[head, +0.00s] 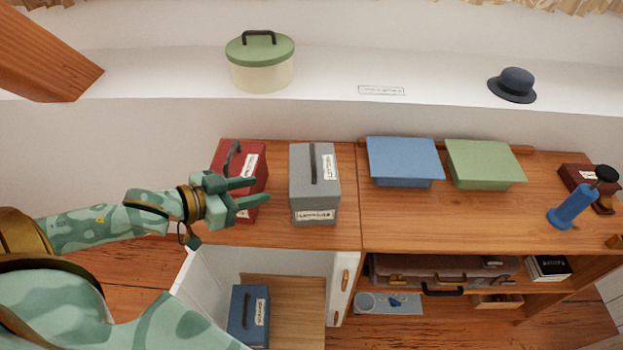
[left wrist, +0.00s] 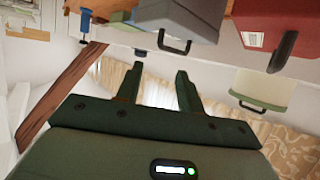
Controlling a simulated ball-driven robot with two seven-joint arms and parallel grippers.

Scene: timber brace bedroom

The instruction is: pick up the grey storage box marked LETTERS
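The grey storage box (head: 314,190) stands on the wooden cabinet top, with a dark handle on its lid and white labels on its lid and front; the front label appears to read LETTERS. My left gripper (head: 255,191) is open and empty, to the left of the grey box and over the red box (head: 257,163), its fingers pointing right. In the left wrist view my left gripper (left wrist: 157,88) shows two parted fingers with nothing between them. The grey box (left wrist: 185,15) appears upside down there, beyond the fingertips. My right gripper is not in view.
A blue box (head: 400,160) and a green box (head: 485,163) stand right of the grey box. A dark blue box (head: 249,315) sits in the open compartment below. A round green-lidded tin (head: 261,64) and a hat (head: 512,85) are on the ledge behind. Bare wood lies in front of the boxes.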

